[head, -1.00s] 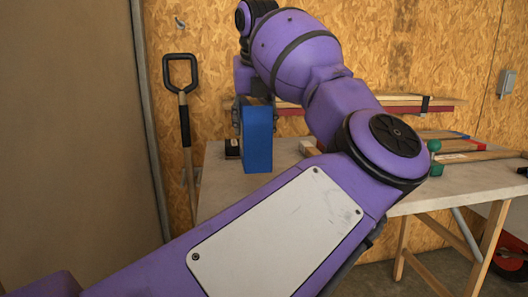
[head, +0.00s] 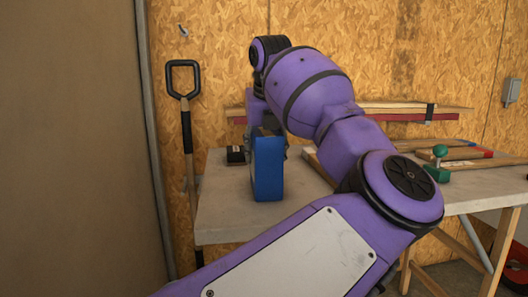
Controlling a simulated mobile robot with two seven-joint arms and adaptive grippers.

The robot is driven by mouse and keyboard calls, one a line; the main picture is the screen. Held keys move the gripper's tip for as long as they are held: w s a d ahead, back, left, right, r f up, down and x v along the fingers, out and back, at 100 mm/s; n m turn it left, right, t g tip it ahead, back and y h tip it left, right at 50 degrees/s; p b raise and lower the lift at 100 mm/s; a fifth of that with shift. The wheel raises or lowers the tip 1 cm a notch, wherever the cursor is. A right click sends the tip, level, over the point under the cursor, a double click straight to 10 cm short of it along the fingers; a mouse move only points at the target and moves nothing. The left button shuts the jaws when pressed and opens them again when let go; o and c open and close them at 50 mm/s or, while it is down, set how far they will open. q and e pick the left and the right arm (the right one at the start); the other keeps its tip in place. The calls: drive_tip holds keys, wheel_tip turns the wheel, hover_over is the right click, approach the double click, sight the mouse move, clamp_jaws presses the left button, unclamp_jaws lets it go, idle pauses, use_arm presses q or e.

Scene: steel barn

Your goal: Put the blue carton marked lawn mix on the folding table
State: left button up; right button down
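The blue carton (head: 269,172) stands upright over the left part of the folding table (head: 222,222). No marking on it can be read from here. Its lower edge appears at or just above the grey tabletop; I cannot tell whether it touches. My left gripper (head: 268,134) is at the carton's top, with dark fingers at its sides, shut on it. Much of the gripper is hidden behind the carton and my own wrist. My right gripper is not in view.
A small dark box (head: 235,155) sits on the table, left of and behind the carton. A D-handled tool (head: 186,120) leans on the wall at left. Bare tabletop lies in front of the carton.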

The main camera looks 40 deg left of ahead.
sight(267, 133)
use_arm(q)
drive_tip(key=o, duration=0.5)
drive_tip(key=shift+c, duration=0.2)
drive_tip(key=p+v, duration=0.3)
drive_tip(key=v, duration=0.9)
drive_tip(key=shift+r, duration=0.2)
